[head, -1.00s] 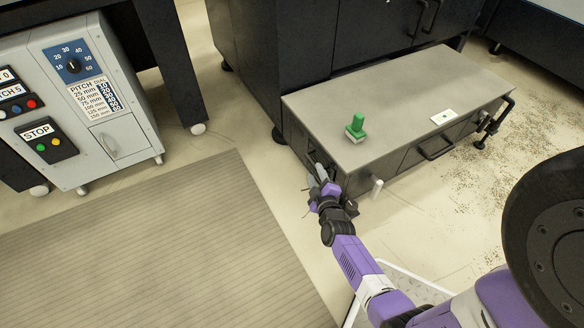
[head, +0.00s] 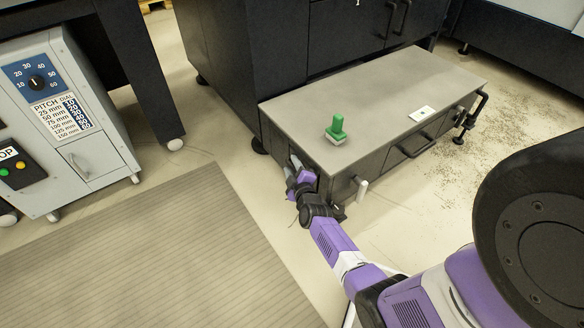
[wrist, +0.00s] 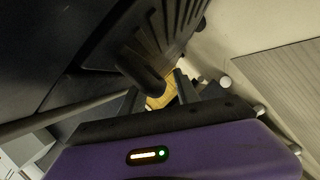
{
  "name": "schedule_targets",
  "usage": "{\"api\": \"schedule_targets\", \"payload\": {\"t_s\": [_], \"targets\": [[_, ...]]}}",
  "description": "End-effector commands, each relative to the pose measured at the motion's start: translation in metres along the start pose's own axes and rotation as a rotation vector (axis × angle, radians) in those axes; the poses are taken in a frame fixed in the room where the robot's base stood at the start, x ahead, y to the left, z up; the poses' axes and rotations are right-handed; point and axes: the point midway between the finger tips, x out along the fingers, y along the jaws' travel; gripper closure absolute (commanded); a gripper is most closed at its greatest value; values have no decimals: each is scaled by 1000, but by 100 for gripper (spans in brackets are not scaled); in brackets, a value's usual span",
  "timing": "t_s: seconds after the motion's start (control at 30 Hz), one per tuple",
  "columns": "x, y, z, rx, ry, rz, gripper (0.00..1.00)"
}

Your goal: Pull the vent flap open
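The vent flap (wrist: 160,32) is a dark ribbed panel at the top of the wrist view, with a rounded dark tab (wrist: 143,75) at its lower edge. My gripper (wrist: 159,88) has its two fingers apart, with the tab close to the gap between them. I cannot tell whether they touch it. In the head view my gripper (head: 296,168) is at the left end face of the low grey-topped cabinet (head: 390,90). The flap cannot be made out there; my gripper and wrist cover part of that face.
A green-handled stamp (head: 337,128) and a white card (head: 422,113) lie on the cabinet top. A pale peg (head: 361,187) juts from its front, near my forearm. A ribbed mat (head: 150,255) covers the floor to the left. A grey control box (head: 70,120) stands further left.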

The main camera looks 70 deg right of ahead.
Motion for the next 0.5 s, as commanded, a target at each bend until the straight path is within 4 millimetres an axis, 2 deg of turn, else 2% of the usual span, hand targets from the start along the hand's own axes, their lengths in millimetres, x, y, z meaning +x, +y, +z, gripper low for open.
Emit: {"api": "schedule_targets", "payload": {"t_s": [0.03,0.17,0.2,0.5], "targets": [[0,0,0,0,0,0,72],[0,0,0,0,0,0,97],[0,0,0,0,0,0,100],[0,-1,0,0,0,-2,100]]}}
